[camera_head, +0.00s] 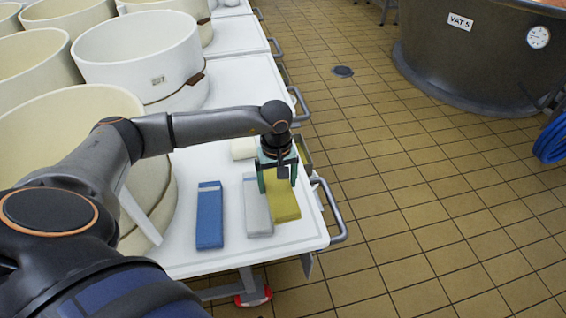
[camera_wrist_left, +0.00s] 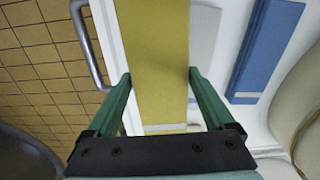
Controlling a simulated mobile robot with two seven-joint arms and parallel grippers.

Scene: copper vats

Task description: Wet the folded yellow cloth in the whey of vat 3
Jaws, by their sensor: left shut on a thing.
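The folded yellow cloth (camera_head: 287,207) is at the right side of the white cart top, beside a grey-white folded cloth. My left gripper (camera_head: 278,183) is at the cloth's far part, pointing down and shut on it. In the left wrist view the yellow cloth (camera_wrist_left: 158,50) runs between the two green fingers, with a pale stripe near its end. I cannot tell whether the cloth still rests on the cart. No vat labelled 3 shows, and no whey can be made out. My right gripper is not in view.
The white cart (camera_head: 180,258) also bears a grey-white cloth (camera_head: 257,208), a blue cloth (camera_head: 209,217) and cream tubs (camera_head: 137,55). A metal handle (camera_head: 335,210) juts from its right edge. A dark vat marked VAT 5 (camera_head: 470,55) stands far right.

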